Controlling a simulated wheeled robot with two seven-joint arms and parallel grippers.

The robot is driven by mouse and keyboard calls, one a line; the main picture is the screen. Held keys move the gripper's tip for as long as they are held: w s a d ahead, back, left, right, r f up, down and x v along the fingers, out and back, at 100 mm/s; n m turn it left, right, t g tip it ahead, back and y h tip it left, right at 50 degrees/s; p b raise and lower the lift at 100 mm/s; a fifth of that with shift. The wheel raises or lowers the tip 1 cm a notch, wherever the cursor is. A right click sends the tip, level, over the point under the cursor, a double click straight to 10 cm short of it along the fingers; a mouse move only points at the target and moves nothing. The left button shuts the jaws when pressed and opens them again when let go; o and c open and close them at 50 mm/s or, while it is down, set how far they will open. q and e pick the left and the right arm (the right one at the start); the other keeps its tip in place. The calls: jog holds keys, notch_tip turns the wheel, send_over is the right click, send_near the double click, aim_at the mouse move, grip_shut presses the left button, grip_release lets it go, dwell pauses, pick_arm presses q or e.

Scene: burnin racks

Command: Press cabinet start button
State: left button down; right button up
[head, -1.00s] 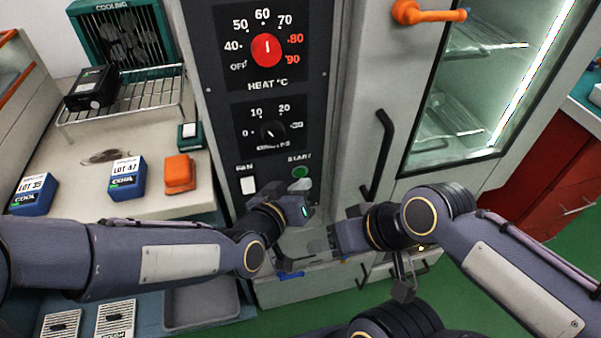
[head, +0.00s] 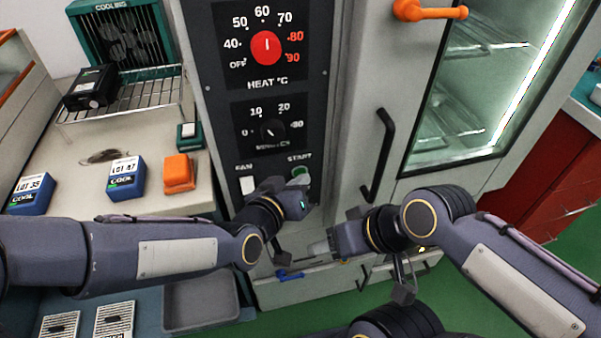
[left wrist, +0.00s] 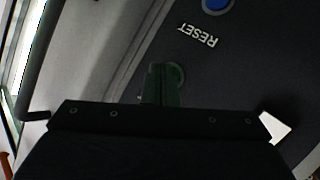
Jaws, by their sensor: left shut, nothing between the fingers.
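The green START button (head: 300,171) is on the dark lower panel of the cabinet (head: 345,90), under its START label. My left gripper (head: 302,182) is shut and empty, with its fingertips at the button's lower edge and covering part of it. In the left wrist view the green button (left wrist: 177,74) shows just beside the shut fingertips (left wrist: 156,80). I cannot tell whether they touch or whether the button is pushed in. My right gripper (head: 322,246) is lower, in front of the cabinet's base; its finger opening is unclear.
The white FAN switch (head: 247,185) is left of START. The minutes dial (head: 271,132) and red heat knob (head: 267,48) are above. A black door handle (head: 380,155) stands to the right. A blue RESET button (left wrist: 216,4) shows in the left wrist view.

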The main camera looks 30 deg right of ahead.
pick_arm(q)
jog(key=shift+w, duration=0.2)
jog(key=shift+s, duration=0.1)
jog(key=shift+s+a, duration=0.15)
jog(key=shift+s, duration=0.6)
jog(key=s, duration=0.2)
jog(key=s+a+b, duration=0.1)
jog(key=s, duration=0.2)
jog(key=shift+a, duration=0.1)
dwell(0.3)
dwell(0.5)
